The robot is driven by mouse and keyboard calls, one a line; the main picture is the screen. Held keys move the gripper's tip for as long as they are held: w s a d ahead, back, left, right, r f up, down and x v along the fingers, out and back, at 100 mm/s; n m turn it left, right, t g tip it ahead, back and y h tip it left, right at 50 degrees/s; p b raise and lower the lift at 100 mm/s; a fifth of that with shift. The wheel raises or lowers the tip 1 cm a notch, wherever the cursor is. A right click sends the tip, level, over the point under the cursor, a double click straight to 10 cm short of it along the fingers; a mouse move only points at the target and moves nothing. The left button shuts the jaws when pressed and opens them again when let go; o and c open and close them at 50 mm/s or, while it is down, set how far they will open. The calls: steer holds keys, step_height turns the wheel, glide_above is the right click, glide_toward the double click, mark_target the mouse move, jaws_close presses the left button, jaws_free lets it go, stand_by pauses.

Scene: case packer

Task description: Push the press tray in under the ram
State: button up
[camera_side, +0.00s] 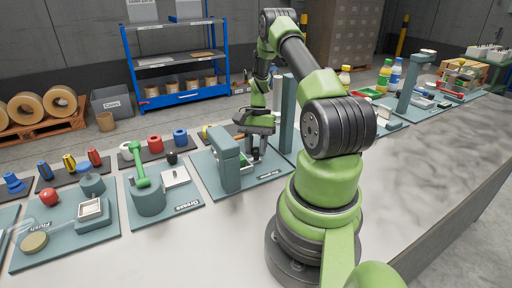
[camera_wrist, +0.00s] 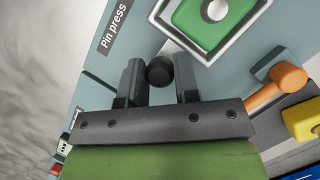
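The press tray (camera_wrist: 201,58) has a pale rim and a green insert with a grey round pin on it. A black knob (camera_wrist: 159,70) stands at its near edge in the wrist view. My gripper (camera_wrist: 159,75) has one finger on each side of this knob and looks shut on it. In the side view my gripper (camera_side: 255,154) points down at the press station. The tray (camera_side: 246,163) shows there only in part, beside the teal press column (camera_side: 228,172). The ram itself cannot be made out.
An orange-handled tool (camera_wrist: 277,88) and a yellow object (camera_wrist: 302,120) lie to the right in the wrist view. In the side view a green-levered station (camera_side: 147,195) stands left of the press, and a tall teal post (camera_side: 287,115) stands close to its right. The front bench is clear.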

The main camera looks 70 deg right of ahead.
jaws_close()
steer(key=shift+w+a, duration=1.6)
steer(key=shift+w, duration=0.05)
steer(key=o, duration=0.6)
jaws_free()
steer(key=v, duration=1)
